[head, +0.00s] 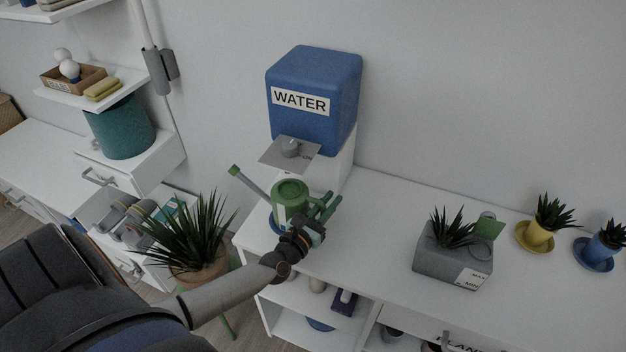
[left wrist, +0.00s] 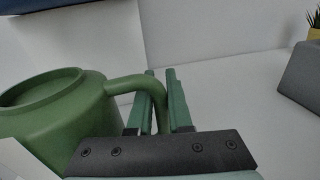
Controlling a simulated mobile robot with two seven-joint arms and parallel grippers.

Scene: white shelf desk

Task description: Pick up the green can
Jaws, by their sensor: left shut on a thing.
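The green can (head: 290,198) is a watering can with a long thin spout pointing up to the left. In the head view it is upright at the left end of the white desk, in front of the blue water dispenser. My left gripper (head: 328,207) is on the can's right side. In the left wrist view, the can's body (left wrist: 60,110) fills the left, and its curved handle runs between the two green fingers (left wrist: 165,104). The gripper is shut on the handle. Whether the can's base touches the blue piece below it is unclear. My right gripper is not in view.
The blue dispenser (head: 315,85) marked WATER hangs close behind the can, its grey plate (head: 285,154) above it. A spiky plant (head: 195,230) stands left. A grey planter (head: 452,258) and two small pots stand right. The desk between can and planter is clear.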

